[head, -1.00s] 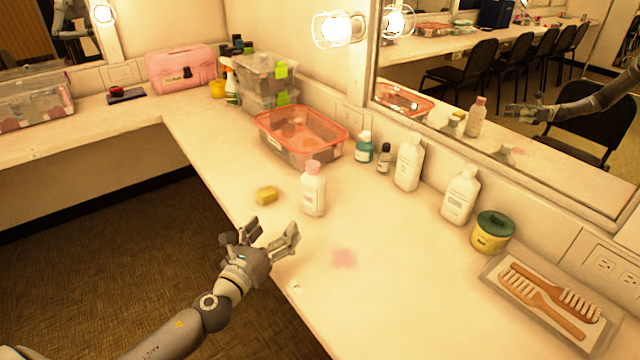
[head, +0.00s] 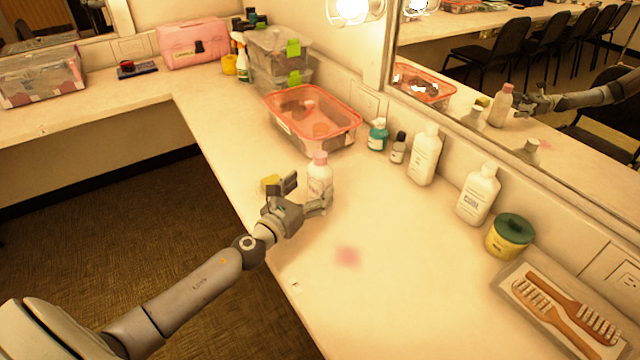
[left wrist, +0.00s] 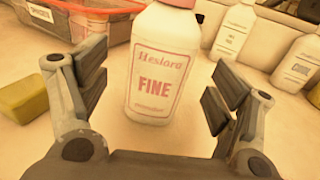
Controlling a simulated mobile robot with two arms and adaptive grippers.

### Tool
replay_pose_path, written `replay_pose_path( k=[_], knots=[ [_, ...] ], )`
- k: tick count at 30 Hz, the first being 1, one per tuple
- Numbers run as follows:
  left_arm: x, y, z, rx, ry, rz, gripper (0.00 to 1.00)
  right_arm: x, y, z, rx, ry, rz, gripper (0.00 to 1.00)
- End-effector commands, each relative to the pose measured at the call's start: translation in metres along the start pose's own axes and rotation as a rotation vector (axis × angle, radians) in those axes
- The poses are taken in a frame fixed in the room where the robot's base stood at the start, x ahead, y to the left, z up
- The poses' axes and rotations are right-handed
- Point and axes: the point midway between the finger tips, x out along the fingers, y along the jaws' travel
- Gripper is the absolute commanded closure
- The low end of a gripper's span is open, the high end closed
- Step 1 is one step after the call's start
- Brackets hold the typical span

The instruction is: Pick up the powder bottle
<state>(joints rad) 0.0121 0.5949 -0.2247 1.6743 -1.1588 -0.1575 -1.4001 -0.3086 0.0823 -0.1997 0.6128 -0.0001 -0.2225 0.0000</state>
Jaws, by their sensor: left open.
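The powder bottle (head: 320,177) is white with a pink cap and stands upright on the counter. In the left wrist view the bottle (left wrist: 162,65) shows a pink-framed label reading "FINE". My left gripper (head: 303,192) is open at the bottle, and its fingers partly hide the lower part in the head view. In the left wrist view the open fingers (left wrist: 160,100) stand on either side of the bottle's lower part, with gaps left and right. My right gripper is not in view.
A yellow sponge (head: 270,183) lies just left of the bottle. A red-rimmed bin (head: 330,141) stands behind it. White bottles (head: 425,155) and a yellow jar (head: 508,238) line the wall. A pink powder patch (head: 347,256) marks the otherwise clear front counter.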

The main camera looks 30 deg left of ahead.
Motion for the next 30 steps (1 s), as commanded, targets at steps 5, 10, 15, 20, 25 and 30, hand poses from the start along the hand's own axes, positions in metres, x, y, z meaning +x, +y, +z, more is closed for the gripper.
replay_pose_path(
  k=[5, 10, 15, 20, 25, 30],
  knots=[
    [0.025, -0.002, -0.002, -0.003, -0.002, 0.001, 0.16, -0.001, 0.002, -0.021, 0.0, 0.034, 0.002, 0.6],
    [0.043, -0.001, -0.002, -0.002, -0.001, 0.0, 0.16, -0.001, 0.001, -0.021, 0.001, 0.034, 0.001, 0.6],
    [0.047, -0.001, -0.003, -0.001, 0.0, 0.0, 0.16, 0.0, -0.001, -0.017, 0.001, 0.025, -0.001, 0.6],
    [0.047, -0.001, -0.003, -0.001, 0.0, -0.001, 0.18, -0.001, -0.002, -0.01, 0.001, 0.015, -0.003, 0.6],
    [0.047, -0.001, -0.003, -0.001, 0.0, 0.0, 0.4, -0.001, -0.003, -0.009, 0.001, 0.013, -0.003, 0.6],
    [0.047, -0.001, -0.003, -0.001, 0.0, 0.0, 0.61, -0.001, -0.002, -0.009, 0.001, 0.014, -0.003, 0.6]
  ],
)
